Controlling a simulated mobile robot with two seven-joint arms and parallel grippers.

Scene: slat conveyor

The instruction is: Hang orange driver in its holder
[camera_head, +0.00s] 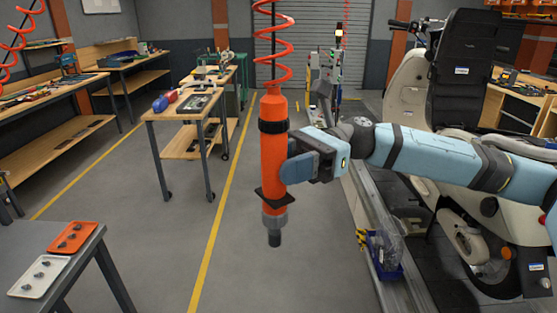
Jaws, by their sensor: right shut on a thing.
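The orange driver (273,150) hangs upright in the middle of the head view, nose down, from a red coiled hose (272,40). It has a black band near its top and a grey tip below. My right gripper (300,165) reaches in from the right and is shut on the driver's body. A dark square plate (270,197) sits around the driver's lower part; I cannot tell whether it belongs to the driver or to a holder. No separate holder can be made out. My left gripper is not in view.
A white scooter (408,95) stands on the conveyor (385,265) at the right. A table with a white tray (40,276) and an orange tray (73,237) is at the lower left. A wheeled bench (165,112) stands behind. The floor below the driver is clear.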

